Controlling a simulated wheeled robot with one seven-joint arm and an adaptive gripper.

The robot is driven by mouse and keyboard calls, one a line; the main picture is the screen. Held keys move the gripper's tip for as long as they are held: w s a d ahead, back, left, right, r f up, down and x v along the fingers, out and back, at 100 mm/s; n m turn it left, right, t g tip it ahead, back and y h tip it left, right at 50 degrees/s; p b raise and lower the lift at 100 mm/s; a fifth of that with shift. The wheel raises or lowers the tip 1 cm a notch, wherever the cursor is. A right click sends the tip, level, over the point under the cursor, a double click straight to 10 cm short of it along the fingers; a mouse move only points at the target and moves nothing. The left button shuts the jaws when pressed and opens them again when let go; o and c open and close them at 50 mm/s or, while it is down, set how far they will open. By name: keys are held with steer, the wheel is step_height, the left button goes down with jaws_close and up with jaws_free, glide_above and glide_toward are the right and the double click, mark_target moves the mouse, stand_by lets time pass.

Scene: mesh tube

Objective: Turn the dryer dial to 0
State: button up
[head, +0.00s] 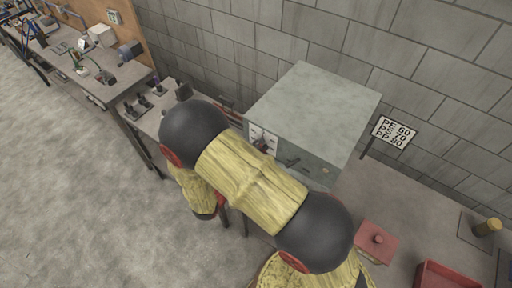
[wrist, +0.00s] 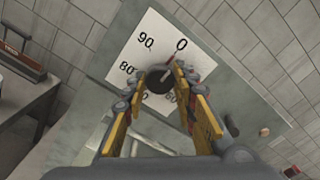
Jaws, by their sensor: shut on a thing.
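The dryer (head: 315,100) is a grey box against the wall in the head view. Its white dial plate (wrist: 148,38) shows 0, 90, 80 and 60, with other marks hidden by the fingers. The dark round dial (wrist: 158,81) sits at the plate's middle. A thin pointer mark above the dial leans up and right, roughly toward the 0. My gripper (wrist: 159,76) has one yellow-and-grey finger on each side of the dial and is shut on it. In the head view the dial plate (head: 262,139) shows only partly behind my arm.
A sign (head: 393,132) reading PE 60, PS 70, PP 80 stands right of the dryer. A red lidded box (head: 376,241) and a red tray (head: 447,275) are on the bench at right. Another bench (head: 125,82) with tools stands at left.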

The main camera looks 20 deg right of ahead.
steer(key=shift+f, duration=0.15)
steer(key=o, duration=1.2)
steer(key=shift+c, duration=0.2)
steer(key=v, duration=1.2)
